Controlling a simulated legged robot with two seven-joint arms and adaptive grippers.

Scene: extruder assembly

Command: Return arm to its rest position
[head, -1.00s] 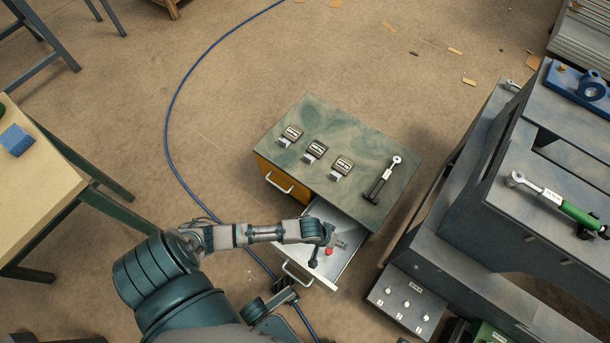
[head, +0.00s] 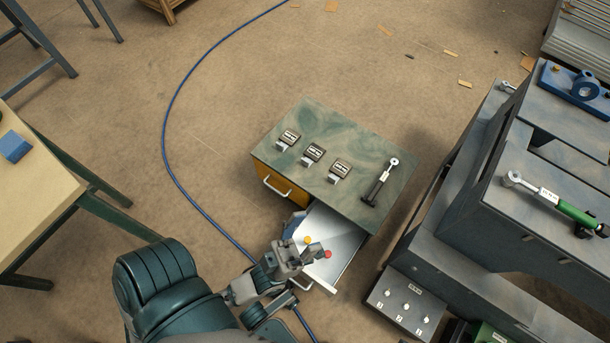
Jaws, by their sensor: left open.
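My left arm comes in from the bottom left. Its gripper (head: 314,252) is open, at the front of the open drawer (head: 346,240), and hides part of the drawer's front and handle. Inside the drawer, a red piece (head: 327,254) and a yellow piece (head: 307,240) show close to the fingers. I cannot tell whether the fingers touch them. A blue item (head: 295,222) shows at the drawer's left side. My right gripper is not in view.
A dark machine (head: 540,220) with a green-handled wrench (head: 560,203) stands right. A wooden table (head: 40,190) stands left. A blue cable (head: 166,125) crosses the open floor.

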